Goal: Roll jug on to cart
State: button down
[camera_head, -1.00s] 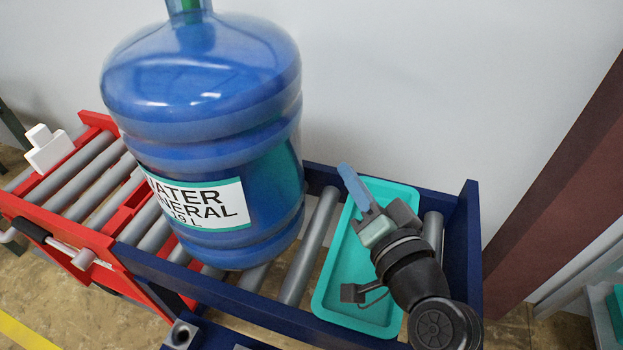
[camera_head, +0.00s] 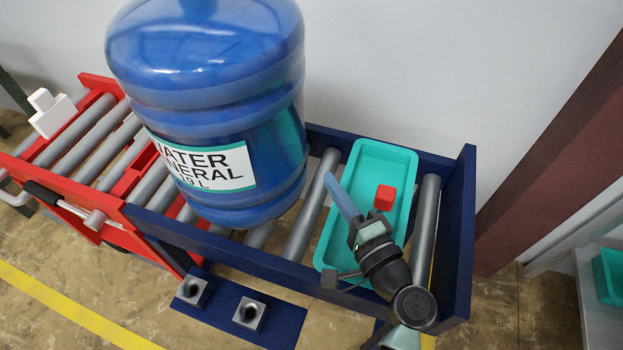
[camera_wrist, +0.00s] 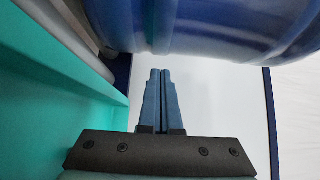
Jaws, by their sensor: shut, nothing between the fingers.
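The blue water jug (camera_head: 215,120) stands upright on the rollers of the dark blue conveyor (camera_head: 225,248), near its left end beside the red cart. Its top is cut off in the head view. The red cart (camera_head: 112,222) with grey rollers adjoins the conveyor on the left. My gripper (camera_head: 331,178) is shut and empty, over the left side of the teal tray, to the right of the jug and apart from it. In the wrist view my closed fingers (camera_wrist: 160,76) point towards the jug's lower side (camera_wrist: 215,25).
The teal tray (camera_head: 402,170) lies on the conveyor's right part and holds a small red cube (camera_head: 384,197). A white block-shaped piece (camera_head: 50,113) stands on the cart's far left. A wall runs behind. A brown post (camera_head: 550,160) stands at the right.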

aim_at(301, 165)
jog(key=shift+w+a, duration=0.3)
jog(key=shift+a, duration=0.35)
jog(key=shift+w+a, duration=0.25)
jog(key=shift+a, duration=0.45)
jog(key=shift+w+a, duration=0.3)
jog(key=shift+a, duration=0.35)
jog(key=shift+a, duration=0.1)
